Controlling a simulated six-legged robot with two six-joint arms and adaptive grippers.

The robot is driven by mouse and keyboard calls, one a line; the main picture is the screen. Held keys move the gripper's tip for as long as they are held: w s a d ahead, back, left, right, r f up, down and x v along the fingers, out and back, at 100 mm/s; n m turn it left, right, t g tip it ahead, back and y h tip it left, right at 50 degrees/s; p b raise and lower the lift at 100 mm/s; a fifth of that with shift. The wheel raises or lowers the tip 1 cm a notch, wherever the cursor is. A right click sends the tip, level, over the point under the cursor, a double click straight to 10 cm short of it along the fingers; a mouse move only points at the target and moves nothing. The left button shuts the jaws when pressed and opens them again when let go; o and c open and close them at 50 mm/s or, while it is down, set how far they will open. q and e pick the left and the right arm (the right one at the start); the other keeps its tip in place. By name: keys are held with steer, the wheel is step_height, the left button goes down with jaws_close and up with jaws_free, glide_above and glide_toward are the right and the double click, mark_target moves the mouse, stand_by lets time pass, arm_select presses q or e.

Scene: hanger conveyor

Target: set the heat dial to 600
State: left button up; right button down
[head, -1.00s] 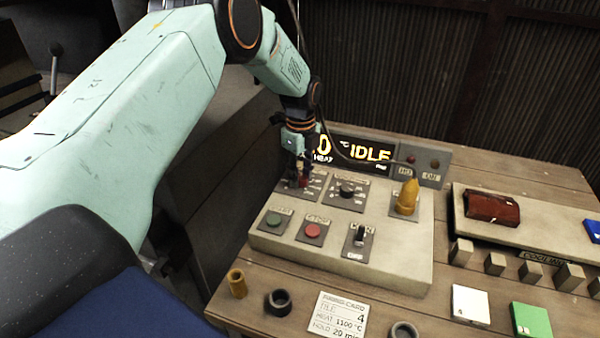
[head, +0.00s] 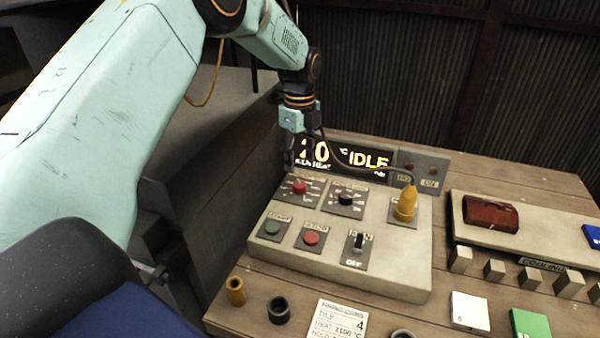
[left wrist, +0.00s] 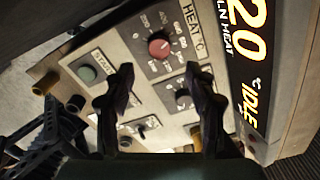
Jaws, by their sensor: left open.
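The heat dial (head: 300,188) is a red knob on a dark square plate at the back left of the control panel. It also shows in the left wrist view (left wrist: 160,46), with numbers around it and the label HEAT °C. I cannot tell which number its pointer marks. My left gripper (head: 290,158) is above and behind the dial, apart from it, in front of the display's left end. In the left wrist view its fingers (left wrist: 159,76) are spread and empty, with the dial beyond the gap. My right gripper is not in view.
The display (head: 345,158) reads 20 °C and IDLE. A black dial (head: 345,198), a green button (head: 271,228), a red button (head: 311,238), a switch (head: 357,245) and a yellow cone-shaped part (head: 405,204) share the panel. A firing card (head: 340,318) lies in front.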

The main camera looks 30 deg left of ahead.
arm_select(q)
step_height(320, 180, up, 5)
steer(key=shift+f, duration=0.15)
stand_by(0.4)
